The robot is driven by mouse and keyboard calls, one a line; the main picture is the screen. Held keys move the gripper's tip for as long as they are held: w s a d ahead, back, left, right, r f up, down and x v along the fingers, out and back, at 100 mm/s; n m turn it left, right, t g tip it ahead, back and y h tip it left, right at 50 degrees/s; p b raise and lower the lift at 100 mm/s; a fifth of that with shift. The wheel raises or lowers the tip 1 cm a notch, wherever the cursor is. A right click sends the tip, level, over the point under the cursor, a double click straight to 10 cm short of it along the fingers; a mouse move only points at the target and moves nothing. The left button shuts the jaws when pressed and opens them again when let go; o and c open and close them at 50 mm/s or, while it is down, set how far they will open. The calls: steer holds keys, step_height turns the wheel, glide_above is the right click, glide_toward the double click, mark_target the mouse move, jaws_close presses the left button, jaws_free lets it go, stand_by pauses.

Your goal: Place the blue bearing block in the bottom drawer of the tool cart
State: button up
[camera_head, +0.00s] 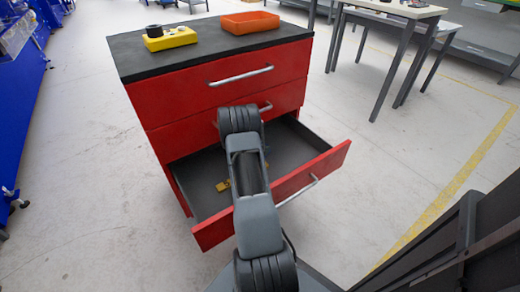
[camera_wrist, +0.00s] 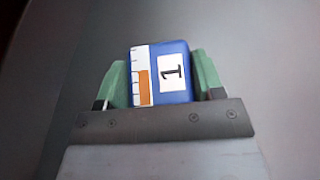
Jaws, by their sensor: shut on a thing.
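The blue bearing block (camera_wrist: 176,88) shows in the wrist view, with a white label marked 1 and a white and orange strip. My gripper (camera_wrist: 165,80) is shut on it, one green finger on each side. The red tool cart (camera_head: 220,85) stands in the head view. Its bottom drawer (camera_head: 325,166) is pulled open, and my arm reaches over it. My gripper and the block are hidden behind my arm in the head view. A small yellow thing (camera_head: 223,186) shows on the drawer floor beside my arm.
On the cart's dark top are a yellow block with a black round part (camera_head: 170,38) and an orange tray (camera_head: 250,20). The upper drawers are shut. A table (camera_head: 400,12) stands at the back right.

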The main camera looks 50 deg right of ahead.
steer(key=shift+r, duration=0.1)
steer(key=o, duration=1.3)
